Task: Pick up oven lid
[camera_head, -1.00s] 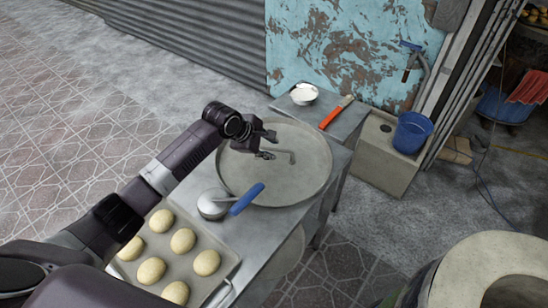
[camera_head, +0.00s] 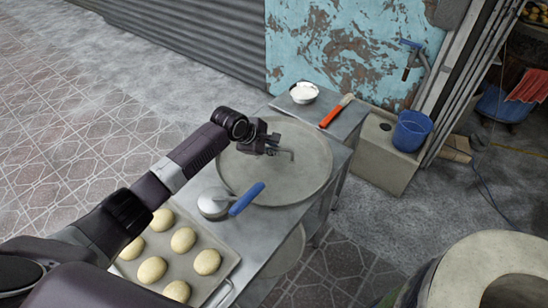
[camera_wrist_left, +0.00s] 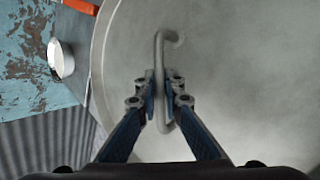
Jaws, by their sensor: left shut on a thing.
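The oven lid (camera_head: 305,180) is a large round grey metal disc with a bent rod handle (camera_head: 288,153). It lies on the metal table, or just at its surface; I cannot tell whether it is raised. My left gripper (camera_head: 272,147) is at the lid's handle in the head view. In the left wrist view the left gripper (camera_wrist_left: 160,100) is shut on the handle (camera_wrist_left: 158,60), with a finger on each side of the rod. The lid (camera_wrist_left: 240,80) fills most of that view. My right gripper is not in view.
A scoop with a blue handle (camera_head: 246,199) lies beside the lid. A tray (camera_head: 222,252) of dough balls is at the table's front. A white bowl (camera_head: 304,92) and an orange-handled tool (camera_head: 336,112) are behind. The round barrel oven (camera_head: 455,275) stands at the lower right.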

